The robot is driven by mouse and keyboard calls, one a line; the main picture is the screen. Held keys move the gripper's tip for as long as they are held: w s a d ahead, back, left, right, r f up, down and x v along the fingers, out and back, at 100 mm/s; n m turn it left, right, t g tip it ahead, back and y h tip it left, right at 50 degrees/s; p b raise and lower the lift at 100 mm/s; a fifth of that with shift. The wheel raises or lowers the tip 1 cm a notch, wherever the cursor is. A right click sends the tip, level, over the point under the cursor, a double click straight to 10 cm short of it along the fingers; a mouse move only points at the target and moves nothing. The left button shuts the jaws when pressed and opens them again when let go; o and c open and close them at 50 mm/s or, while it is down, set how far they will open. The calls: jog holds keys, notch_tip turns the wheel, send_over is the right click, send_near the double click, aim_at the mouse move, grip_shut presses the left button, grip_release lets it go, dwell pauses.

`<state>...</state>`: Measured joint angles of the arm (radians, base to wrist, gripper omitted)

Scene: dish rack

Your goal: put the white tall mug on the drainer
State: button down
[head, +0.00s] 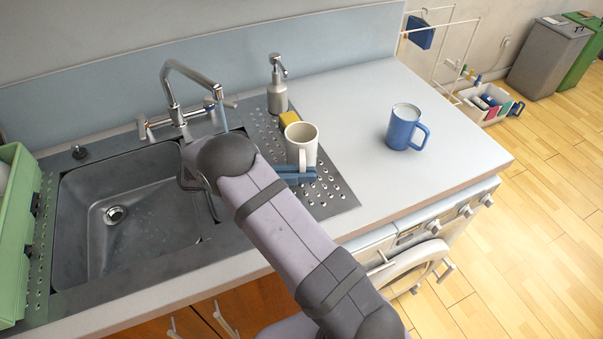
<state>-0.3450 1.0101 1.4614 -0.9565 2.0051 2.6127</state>
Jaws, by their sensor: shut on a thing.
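The white tall mug (301,136) is upright at the drainer, the perforated metal area (338,198) to the right of the sink. My gripper (304,174), with blue fingers, is shut on the mug's lower part. My arm comes in from the bottom right and hides part of the drainer. The mug's base is hidden behind the fingers, so I cannot tell whether it touches the drainer or is just above it.
A yellow sponge (288,119) and a soap dispenser (277,88) stand just behind the mug. A blue mug (404,130) stands on the clear counter (450,150) to the right. The sink (120,245), tap (172,90) and green rack (15,240) are on the left.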

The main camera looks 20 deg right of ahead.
jog(key=shift+f, duration=0.1)
jog(key=shift+f+b, duration=0.6)
jog(key=shift+b, duration=0.25)
jog(key=shift+f+b, duration=0.3)
dwell(0.3)
jog(key=c, duration=1.8)
grip_release()
jog(key=shift+c, duration=0.2)
jog(key=shift+c, duration=0.7)
jog(key=shift+c, duration=1.4)
jog(key=shift+r, duration=0.15)
